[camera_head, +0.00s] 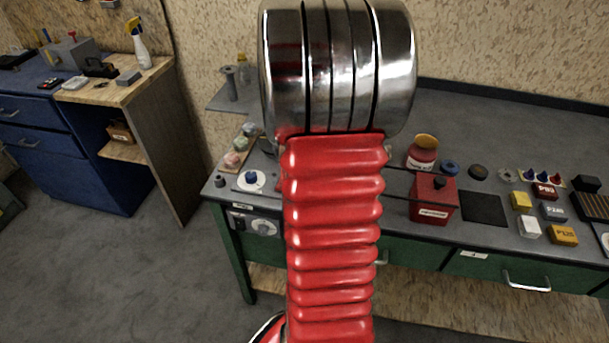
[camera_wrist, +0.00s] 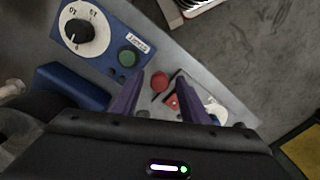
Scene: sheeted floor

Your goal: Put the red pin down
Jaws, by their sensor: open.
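My gripper (camera_wrist: 160,84) shows in the wrist view as two dark purple fingers, spread apart with nothing clearly held between them. A small round red piece (camera_wrist: 160,82) lies near the fingertips, on the grey bench top. I cannot tell which of these is the red pin, or whether a finger touches either. In the head view my red ribbed arm hides the gripper and the bench around it.
A blue box (camera_wrist: 103,25) with a dial and green button stands beside the fingers. In the head view, a red box (camera_head: 433,199), red jar (camera_head: 422,156), black pad (camera_head: 484,208) and several coloured blocks occupy the bench's right. A blue cabinet (camera_head: 62,165) stands left.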

